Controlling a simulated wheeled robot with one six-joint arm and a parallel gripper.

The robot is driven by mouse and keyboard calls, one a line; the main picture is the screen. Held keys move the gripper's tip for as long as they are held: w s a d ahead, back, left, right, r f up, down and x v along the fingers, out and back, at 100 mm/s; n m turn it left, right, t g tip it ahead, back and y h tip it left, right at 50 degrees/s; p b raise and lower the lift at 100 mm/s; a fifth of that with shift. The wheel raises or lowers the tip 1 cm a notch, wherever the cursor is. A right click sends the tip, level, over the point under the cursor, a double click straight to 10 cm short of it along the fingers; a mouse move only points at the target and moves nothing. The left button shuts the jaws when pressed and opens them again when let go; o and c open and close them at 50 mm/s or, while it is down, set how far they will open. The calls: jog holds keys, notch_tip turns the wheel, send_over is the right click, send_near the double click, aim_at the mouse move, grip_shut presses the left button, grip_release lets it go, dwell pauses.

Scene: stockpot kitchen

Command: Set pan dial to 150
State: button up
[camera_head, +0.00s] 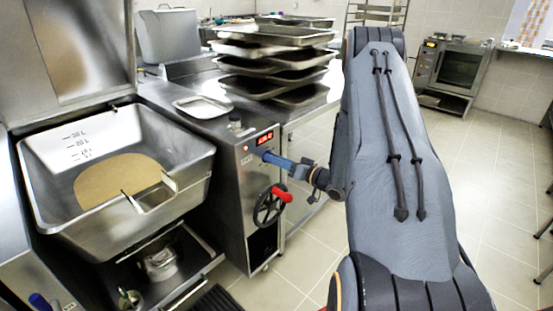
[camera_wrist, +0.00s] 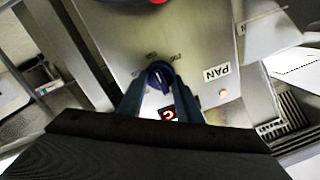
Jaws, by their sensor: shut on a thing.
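The pan dial (camera_wrist: 158,75) is a dark blue knob on a steel panel, with small markings around it and a white PAN label (camera_wrist: 217,73) beside it. My gripper (camera_wrist: 160,90) is shut on the dial, one blue finger on each side of it. In the head view my gripper (camera_head: 277,160) reaches the panel just below the red display (camera_head: 265,139); the dial is hidden behind it there. The display's digits are too small to read surely. In the wrist view the display is partly covered by a finger.
A handwheel with a red handle (camera_head: 282,194) is below my gripper on the same panel. The tilting pan (camera_head: 40,150) with brownish liquid stands to the left. Stacked metal trays (camera_head: 270,85) and a small tray (camera_head: 203,107) sit on the counter.

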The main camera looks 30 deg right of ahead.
jog(key=shift+m, duration=0.4)
jog(key=o, duration=1)
jog(key=shift+o, duration=0.2)
jog(key=v, duration=0.7)
jog(key=shift+s+d+b, duration=0.25)
jog(key=shift+s+b, duration=0.05)
jog(key=shift+b, duration=0.05)
